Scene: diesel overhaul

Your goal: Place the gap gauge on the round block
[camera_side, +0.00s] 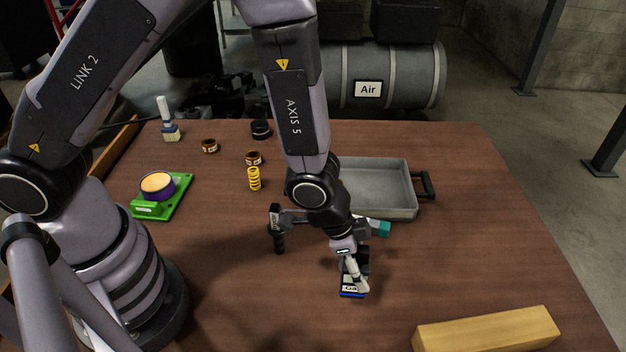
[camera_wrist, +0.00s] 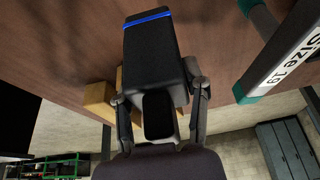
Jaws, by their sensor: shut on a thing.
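The gap gauge (camera_side: 352,291) is a small black box with a blue edge and a white label, partly readable as "Ga". My gripper (camera_side: 354,270) is shut on it, low over the front middle of the table; I cannot tell whether it touches the wood. In the wrist view the gauge (camera_wrist: 153,50) sits between the two fingers of my gripper (camera_wrist: 160,95), its blue stripe at the far end. A round purple block with an orange top (camera_side: 157,187), apparently the round block, stands on a green base (camera_side: 178,203) at the left, well away from my gripper.
A grey tray (camera_side: 412,213) with a black handle stands behind my gripper. A teal-ended "Size 19" piece (camera_wrist: 283,62) lies close by. A yellow spring (camera_side: 254,179), brown rings (camera_side: 253,157) and a brush (camera_side: 168,120) stand farther back. A wooden bar (camera_side: 485,331) lies front right.

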